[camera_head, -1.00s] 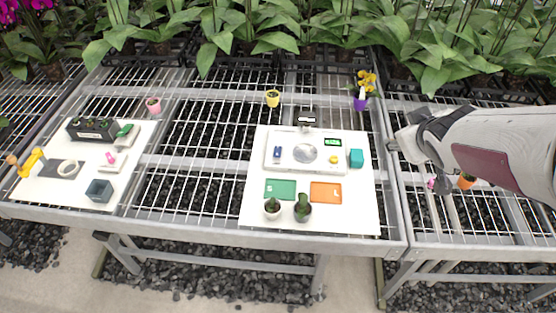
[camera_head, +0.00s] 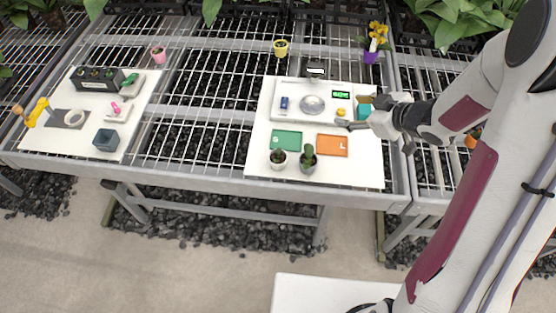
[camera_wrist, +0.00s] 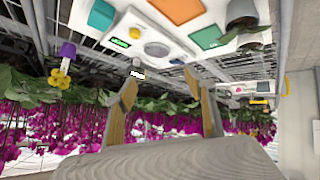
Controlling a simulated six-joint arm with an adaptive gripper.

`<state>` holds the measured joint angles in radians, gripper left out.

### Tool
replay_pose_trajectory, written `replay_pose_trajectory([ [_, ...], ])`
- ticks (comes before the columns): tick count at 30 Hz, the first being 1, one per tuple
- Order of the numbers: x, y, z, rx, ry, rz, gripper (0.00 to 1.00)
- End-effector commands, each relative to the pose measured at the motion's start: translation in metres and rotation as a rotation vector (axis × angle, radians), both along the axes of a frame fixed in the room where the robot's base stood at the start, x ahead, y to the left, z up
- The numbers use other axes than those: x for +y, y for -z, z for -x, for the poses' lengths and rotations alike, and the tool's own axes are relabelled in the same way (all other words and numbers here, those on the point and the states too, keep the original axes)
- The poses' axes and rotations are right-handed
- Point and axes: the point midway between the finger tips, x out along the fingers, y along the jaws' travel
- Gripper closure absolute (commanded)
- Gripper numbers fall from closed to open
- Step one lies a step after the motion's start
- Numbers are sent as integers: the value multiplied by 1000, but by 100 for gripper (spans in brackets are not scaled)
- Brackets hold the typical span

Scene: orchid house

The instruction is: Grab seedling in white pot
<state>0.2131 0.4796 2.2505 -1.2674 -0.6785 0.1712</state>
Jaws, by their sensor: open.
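The white pot (camera_head: 278,163) holds a small green seedling (camera_head: 278,153) and stands at the front of the right white board (camera_head: 258,140), below the green card. A grey pot (camera_head: 308,167) with a taller green plant stands just right of it. In the wrist view the white pot (camera_wrist: 263,38) is at upper right, beside the grey pot (camera_wrist: 241,10). My gripper (camera_head: 352,112) is open and empty above the board's right side, right of and behind the white pot. In the wrist view the open fingers (camera_wrist: 163,80) have nothing between them.
A scale (camera_head: 312,104), green card (camera_head: 287,140), orange card (camera_head: 332,146) and teal block (camera_head: 364,111) are on the board. A yellow pot (camera_head: 281,48) and purple pot (camera_head: 370,57) stand behind. The left board (camera_head: 84,139) bears several items.

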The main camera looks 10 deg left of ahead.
Motion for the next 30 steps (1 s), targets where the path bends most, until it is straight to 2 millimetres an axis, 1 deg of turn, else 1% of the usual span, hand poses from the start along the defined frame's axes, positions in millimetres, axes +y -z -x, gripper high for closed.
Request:
replay_pose_trajectory([
  [1, 6, 11, 4, 13, -30, -25, 46],
  [6, 29, 35, 21, 50, -137, -119, 46],
  [11, 48, 55, 43, 91, -232, -217, 46],
  [15, 64, 68, 65, 130, -310, -314, 46],
  [18, 72, 74, 80, 155, -356, -377, 46],
  [22, 79, 78, 94, 179, -395, -436, 46],
  [25, 82, 79, 100, 188, -413, -460, 46],
  [30, 83, 79, 103, 192, -419, -471, 46],
])
